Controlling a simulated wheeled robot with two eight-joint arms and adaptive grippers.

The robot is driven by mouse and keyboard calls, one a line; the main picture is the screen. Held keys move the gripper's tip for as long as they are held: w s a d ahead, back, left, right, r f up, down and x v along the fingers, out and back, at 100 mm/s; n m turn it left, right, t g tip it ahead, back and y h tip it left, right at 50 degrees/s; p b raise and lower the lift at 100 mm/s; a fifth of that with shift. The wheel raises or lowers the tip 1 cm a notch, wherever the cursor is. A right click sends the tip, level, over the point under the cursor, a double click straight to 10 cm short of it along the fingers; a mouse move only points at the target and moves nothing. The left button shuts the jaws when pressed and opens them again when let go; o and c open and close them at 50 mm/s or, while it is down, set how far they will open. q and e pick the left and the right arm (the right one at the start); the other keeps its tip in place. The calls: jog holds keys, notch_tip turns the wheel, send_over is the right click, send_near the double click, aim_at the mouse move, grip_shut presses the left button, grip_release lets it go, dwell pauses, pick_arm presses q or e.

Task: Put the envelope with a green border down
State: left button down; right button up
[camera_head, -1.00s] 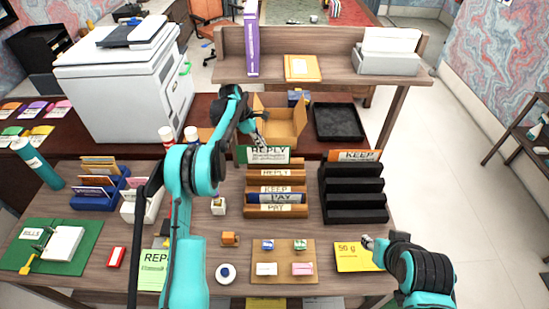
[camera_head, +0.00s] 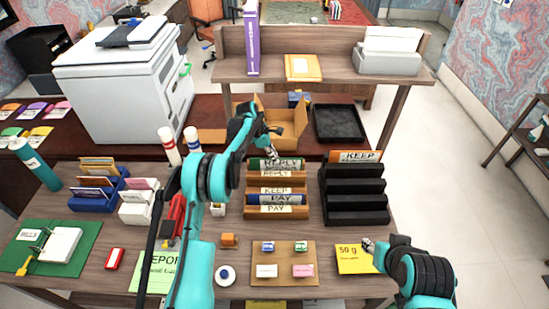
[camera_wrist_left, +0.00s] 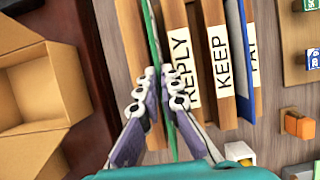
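A black stepped tray (camera_head: 353,197) with an orange-edged KEEP envelope (camera_head: 367,156) is to the right. An open cardboard box (camera_head: 291,133) is behind the rack. A board with small blocks (camera_head: 284,280) lies in front.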

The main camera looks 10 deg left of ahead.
pick_arm(q)
jog(key=shift+f, duration=0.1)
jog(key=c, duration=1.7)
grip_release()
jog(key=shift+a+r, duration=0.1)
jog(key=shift+r, duration=0.3)
jog(key=p+v, duration=0.1)
jog(key=v, duration=0.6)
jog(key=shift+s, duration=0.1)
